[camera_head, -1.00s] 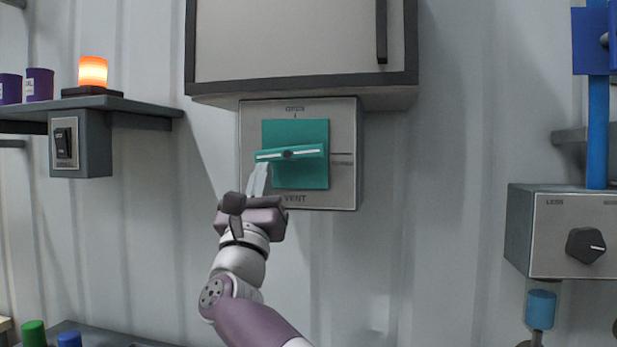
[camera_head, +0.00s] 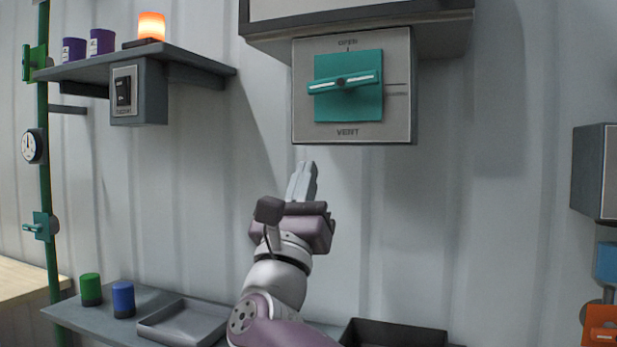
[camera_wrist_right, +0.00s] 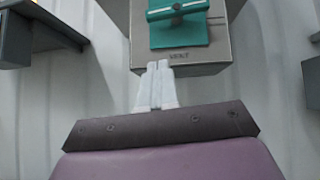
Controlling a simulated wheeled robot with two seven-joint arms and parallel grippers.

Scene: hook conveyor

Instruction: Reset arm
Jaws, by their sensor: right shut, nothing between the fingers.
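My right gripper (camera_head: 302,182) is shut and empty in the head view, with its fingers pointing up. It is below and a little left of a grey wall panel (camera_head: 303,125) with a teal rotary handle (camera_head: 343,82), apart from both. The handle lies nearly level, between the OPEN and VENT labels. In the right wrist view the closed fingertips (camera_wrist_right: 158,66) overlap the lower edge of the panel (camera_wrist_right: 205,62), and the teal handle (camera_wrist_right: 178,9) is above them. My left gripper is not in view.
A cabinet (camera_head: 360,20) hangs above the panel. An upper left shelf (camera_head: 190,62) carries a lit orange lamp (camera_head: 152,27) and purple cups (camera_head: 101,42). A lower shelf holds a green cylinder (camera_head: 91,289), a blue cylinder (camera_head: 123,299) and a grey tray (camera_head: 183,322). A dark bin (camera_head: 395,325) stands right.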

